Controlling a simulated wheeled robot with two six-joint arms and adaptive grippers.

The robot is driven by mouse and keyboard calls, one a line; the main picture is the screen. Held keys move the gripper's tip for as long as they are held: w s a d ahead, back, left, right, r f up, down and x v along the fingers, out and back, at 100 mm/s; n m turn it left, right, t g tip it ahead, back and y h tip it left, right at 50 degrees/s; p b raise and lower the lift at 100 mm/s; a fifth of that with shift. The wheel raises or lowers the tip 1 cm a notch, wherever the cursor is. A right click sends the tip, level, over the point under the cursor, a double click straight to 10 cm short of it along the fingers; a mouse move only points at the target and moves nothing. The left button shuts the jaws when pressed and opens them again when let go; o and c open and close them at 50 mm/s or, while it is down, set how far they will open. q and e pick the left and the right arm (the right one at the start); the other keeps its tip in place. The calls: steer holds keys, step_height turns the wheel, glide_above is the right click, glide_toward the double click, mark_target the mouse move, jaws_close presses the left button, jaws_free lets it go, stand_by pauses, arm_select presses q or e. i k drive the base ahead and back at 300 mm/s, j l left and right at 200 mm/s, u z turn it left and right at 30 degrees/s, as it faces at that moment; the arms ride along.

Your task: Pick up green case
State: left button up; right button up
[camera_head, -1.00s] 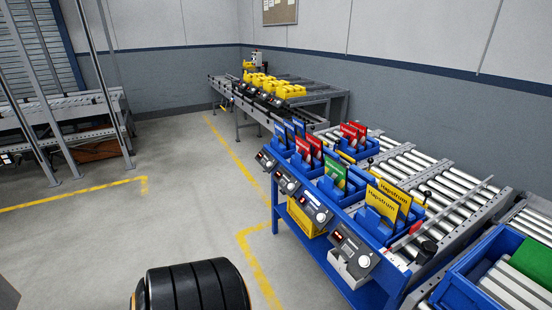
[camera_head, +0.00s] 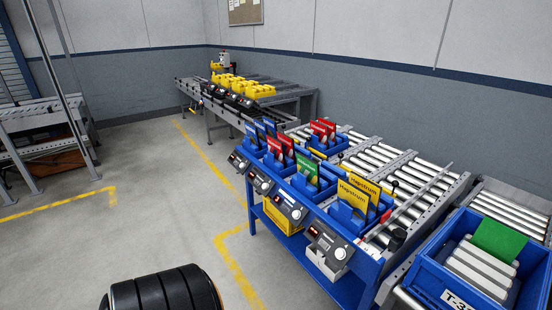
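A green case (camera_head: 306,169) stands upright in a blue holder on the blue workstation, between the red cases and the yellow cases. Another flat green item (camera_head: 498,241) leans in the blue crate (camera_head: 441,262) at the right edge, beside pale bars. I cannot tell whether it is also a case. Neither of my grippers is in view.
The blue workstation (camera_head: 368,290) has yellow cases (camera_head: 357,194), red cases (camera_head: 276,150) and blue cases (camera_head: 252,134) in holders, with control boxes along its front. A roller conveyor (camera_head: 400,166) runs behind. A dark ribbed cylinder (camera_head: 160,294) is at the bottom. The floor left of the workstation is clear.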

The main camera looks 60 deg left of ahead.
mark_target(306, 167)
steer(key=u, duration=1.45)
steer(key=z, duration=1.4)
steer(key=i+j+u, duration=0.15)
steer(key=u, duration=0.25)
steer(key=i+u, duration=0.65)
steer(key=u, duration=0.15)
